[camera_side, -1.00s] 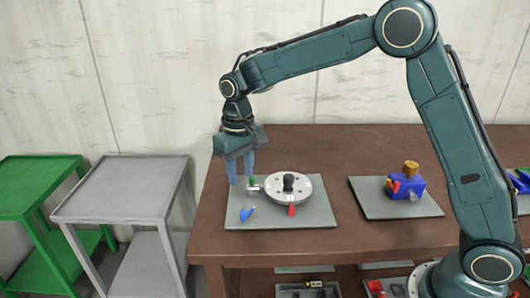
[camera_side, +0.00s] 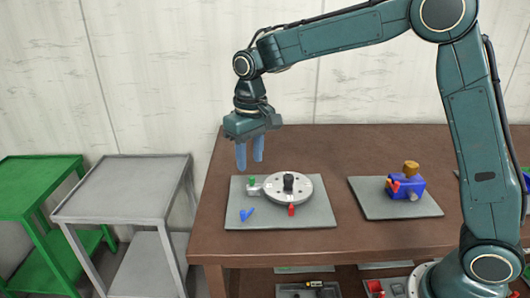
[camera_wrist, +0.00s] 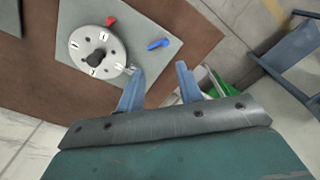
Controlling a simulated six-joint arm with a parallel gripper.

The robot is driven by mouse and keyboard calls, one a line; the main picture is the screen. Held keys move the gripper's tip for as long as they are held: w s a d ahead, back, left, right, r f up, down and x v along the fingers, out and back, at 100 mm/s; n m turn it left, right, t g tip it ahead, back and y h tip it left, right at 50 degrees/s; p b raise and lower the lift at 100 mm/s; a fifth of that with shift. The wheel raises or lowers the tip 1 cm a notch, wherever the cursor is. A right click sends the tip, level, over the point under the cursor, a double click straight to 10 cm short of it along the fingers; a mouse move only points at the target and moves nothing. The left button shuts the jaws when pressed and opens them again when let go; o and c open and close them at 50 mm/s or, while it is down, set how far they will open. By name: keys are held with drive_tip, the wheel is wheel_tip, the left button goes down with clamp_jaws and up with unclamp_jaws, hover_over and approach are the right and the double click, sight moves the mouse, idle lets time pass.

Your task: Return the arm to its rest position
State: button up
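My gripper (camera_side: 249,155) has two blue fingers pointing down. It hangs above the back left part of a grey plate on the brown table, clear of everything on it. In the wrist view my gripper (camera_wrist: 160,88) shows its fingers apart with nothing between them. On the grey plate (camera_side: 310,216) lies a round grey disc (camera_side: 272,189) with a black knob (camera_side: 288,182) at its centre. A red piece (camera_side: 291,210) is at the disc's front edge, a green piece (camera_side: 252,182) at its left, and a blue piece (camera_side: 247,214) lies at the plate's front left.
A second grey plate (camera_side: 374,208) to the right carries a blue block (camera_side: 407,187) with an orange-brown cylinder on top. A grey cart (camera_side: 120,188) and a green cart (camera_side: 35,172) stand left of the table. A tray (camera_side: 308,290) sits below the tabletop. The air around my gripper is free.

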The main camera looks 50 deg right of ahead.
drive_tip(key=s+d+r+t, duration=0.2)
drive_tip(key=s+d+r, duration=0.1)
drive_tip(key=s+r, duration=0.4)
drive_tip(key=s+d+t, duration=0.1)
drive_tip(key=s+d, duration=0.1)
drive_tip(key=s, duration=0.8)
drive_tip(key=s+d+t, duration=0.2)
drive_tip(key=s+d, duration=0.1)
drive_tip(key=s, duration=0.8)
drive_tip(key=shift+s+f, duration=0.3)
drive_tip(key=shift+d, duration=0.1)
